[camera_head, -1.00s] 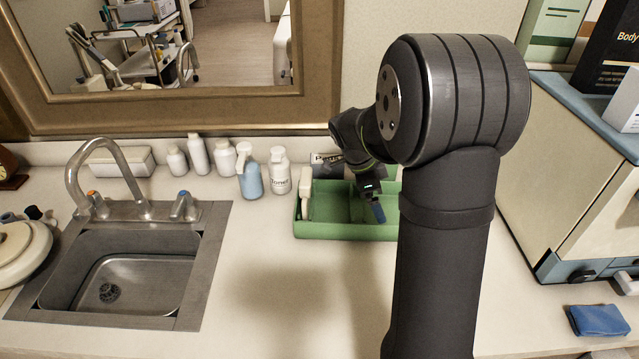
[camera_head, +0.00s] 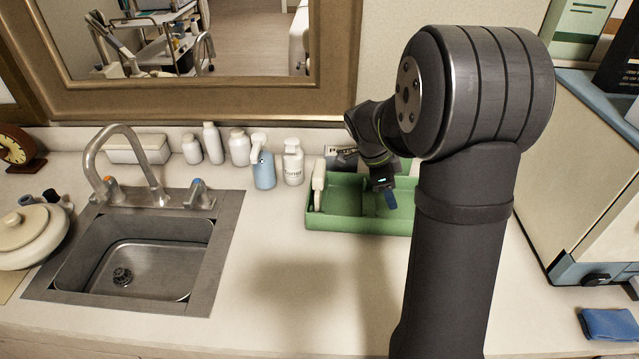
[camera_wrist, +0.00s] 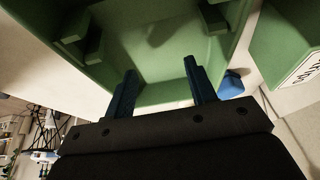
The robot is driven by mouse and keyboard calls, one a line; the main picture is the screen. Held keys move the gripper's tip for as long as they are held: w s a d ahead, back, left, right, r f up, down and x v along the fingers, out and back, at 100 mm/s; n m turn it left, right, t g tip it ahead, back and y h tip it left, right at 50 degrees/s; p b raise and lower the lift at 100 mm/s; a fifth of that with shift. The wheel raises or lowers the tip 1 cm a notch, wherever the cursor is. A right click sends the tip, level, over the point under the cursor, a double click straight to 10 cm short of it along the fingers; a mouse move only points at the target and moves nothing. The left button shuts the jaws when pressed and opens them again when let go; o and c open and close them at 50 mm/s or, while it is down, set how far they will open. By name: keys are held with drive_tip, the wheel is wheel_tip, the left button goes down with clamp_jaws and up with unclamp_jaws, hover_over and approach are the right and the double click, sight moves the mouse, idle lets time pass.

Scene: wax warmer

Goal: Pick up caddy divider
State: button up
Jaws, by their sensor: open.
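The green caddy (camera_head: 335,222) stands on the counter below the mirror, right of the bottles. A thin green upright inside it (camera_head: 364,198) looks like the caddy divider, but my arm hides much of the caddy's right side. My gripper (camera_head: 388,198) reaches down over the caddy, with a blue finger showing. In the wrist view my gripper (camera_wrist: 160,68) is open, its two blue fingers apart over green caddy surfaces (camera_wrist: 150,45). A green edge passes between the fingers; I cannot tell whether it is divider or wall. Nothing is visibly held.
A cream item (camera_head: 318,187) stands at the caddy's left end. Several bottles, including a blue pump bottle (camera_head: 263,172), stand to its left. The sink (camera_head: 130,255) is at left. A cream cabinet (camera_head: 585,180) and blue cloth (camera_head: 608,324) are at right. The counter's front is clear.

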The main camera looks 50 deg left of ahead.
drive_tip(key=s+a+r+n+g+y, duration=0.15)
drive_tip(key=s+a+r+n, duration=0.25)
drive_tip(key=a+r+n, duration=0.4)
wheel_tip(320, 180, up, 10)
drive_tip(key=n+g+y, duration=0.2)
drive_tip(key=n, duration=0.8)
hover_over(319, 181)
drive_tip(key=w+a, duration=0.3)
drive_tip(key=shift+t, duration=0.25)
wheel_tip(319, 181, down, 17)
drive_tip(key=shift+s+r, duration=0.15)
drive_tip(key=c, duration=1.1)
drive_tip(key=shift+r, duration=0.15)
